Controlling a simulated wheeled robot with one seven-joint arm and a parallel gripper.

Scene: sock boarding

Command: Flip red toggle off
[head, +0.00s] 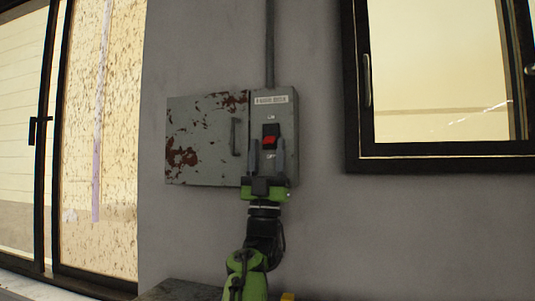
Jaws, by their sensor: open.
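The red toggle (269,141) sits low in a black switch housing (271,130) on the front of a grey electrical box (288,110). A small label lies above the switch and another below it; the lower one is partly hidden. My gripper (267,146) is open, pointing up, with one grey finger on each side of the toggle in the picture. I cannot tell whether the fingers touch the box or the toggle.
A rust-patched door (205,140) with a handle stands open to the left of the switch. A conduit (270,45) runs up the grey wall. A dark-framed window (440,80) is at right, a glazed door (95,140) at left. A flat surface (185,290) lies below.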

